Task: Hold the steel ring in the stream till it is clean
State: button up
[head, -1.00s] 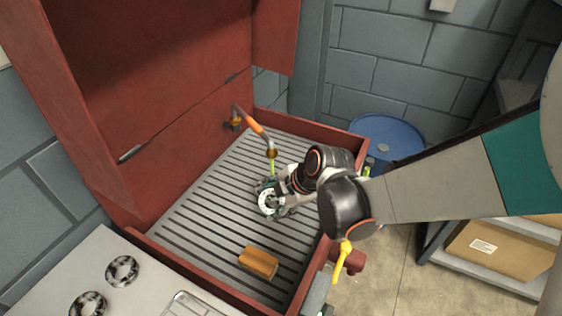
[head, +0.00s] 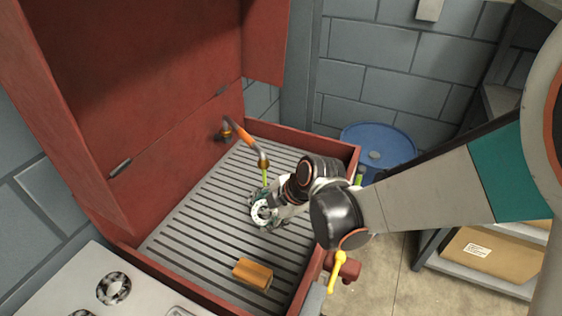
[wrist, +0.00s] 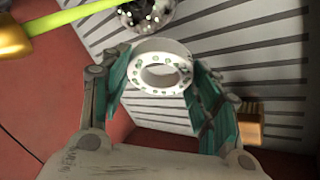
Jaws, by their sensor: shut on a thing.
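My gripper (head: 266,210) is shut on the steel ring (head: 262,213), low over the slatted grate. In the wrist view my gripper's green-padded fingers (wrist: 162,85) hold the ring (wrist: 162,68) from both sides. The ring looks pale, with several dark specks on its face. A yellow-green stream (head: 264,177) drops from the spout (head: 263,162) close to the ring. In the wrist view the stream (wrist: 75,15) leaves the brass nozzle (wrist: 13,40) and passes beyond the ring, toward a dark speckled round thing (wrist: 147,12). The stream and the held ring look apart there.
A red booth encloses the grate (head: 195,225). An orange-brown block (head: 252,274) lies on the grate. A speckled ring (head: 113,288) lies on the pale bench at left, another partly in view. A yellow lever (head: 338,270) is at the front edge; a blue drum (head: 378,145) stands behind.

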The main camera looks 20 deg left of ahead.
jog(key=s+d+r+p, duration=0.2)
jog(key=s+r, duration=0.2)
jog(key=shift+s+d+p, duration=0.3)
jog(key=shift+p, duration=0.1)
dwell(0.5)
